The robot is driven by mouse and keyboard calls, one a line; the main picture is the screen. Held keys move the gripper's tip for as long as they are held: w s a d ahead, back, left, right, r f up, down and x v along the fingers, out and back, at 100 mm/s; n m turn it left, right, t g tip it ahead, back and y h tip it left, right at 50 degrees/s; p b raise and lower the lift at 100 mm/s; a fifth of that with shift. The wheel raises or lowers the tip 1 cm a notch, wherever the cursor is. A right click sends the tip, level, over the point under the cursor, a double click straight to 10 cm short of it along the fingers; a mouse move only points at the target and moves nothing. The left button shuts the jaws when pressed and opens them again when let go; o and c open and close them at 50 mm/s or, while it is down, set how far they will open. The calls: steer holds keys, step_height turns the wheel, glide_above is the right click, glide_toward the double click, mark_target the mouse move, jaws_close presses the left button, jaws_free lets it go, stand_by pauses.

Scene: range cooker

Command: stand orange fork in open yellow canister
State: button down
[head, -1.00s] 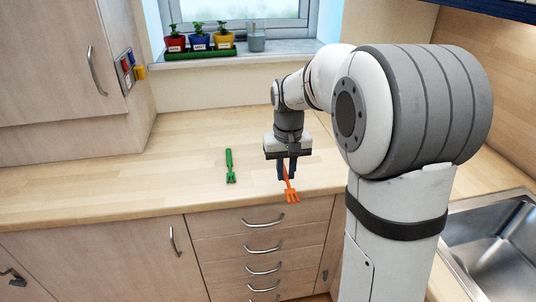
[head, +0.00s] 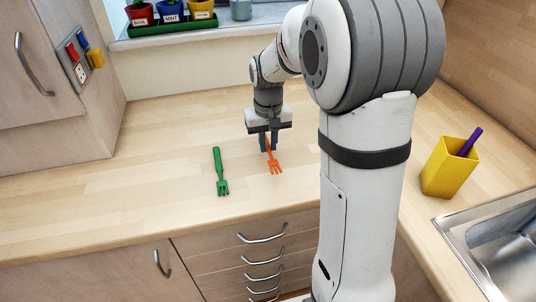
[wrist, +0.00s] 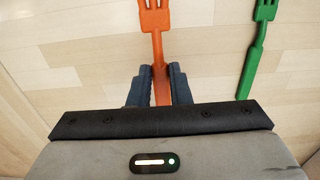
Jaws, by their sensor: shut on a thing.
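The orange fork (head: 274,160) is held by its handle in my gripper (head: 268,143), tines pointing toward the counter's front edge. In the wrist view the orange fork (wrist: 157,38) runs up from between the two fingers of my gripper (wrist: 160,78), which are shut on it. I cannot tell whether the fork touches the counter. The yellow canister (head: 447,172) stands upright on the counter at the right, near the sink. It is open at the top, and a purple handle (head: 470,141) sticks out of it.
A green fork (head: 220,172) lies on the counter left of my gripper; it also shows in the wrist view (wrist: 258,48). The sink (head: 500,245) is at the front right. Potted herbs (head: 172,12) stand on the windowsill. My arm column stands between my gripper and the canister in the head view.

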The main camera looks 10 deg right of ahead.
mark_target(268, 148)
steer(key=shift+f, duration=2.5)
steer(key=shift+f, duration=0.15)
steer(key=c, duration=1.3)
jaws_free()
steer(key=shift+c, duration=0.2)
step_height(268, 148, up, 11)
steer(key=shift+r, duration=0.1)
steer(key=shift+s+r, duration=0.25)
steer(key=shift+r, duration=0.3)
steer(key=s+f+t, duration=0.1)
steer(key=s+t, duration=0.1)
steer(key=s, duration=1.9)
steer(key=shift+f+t, duration=0.2)
steer(key=shift+t, duration=0.1)
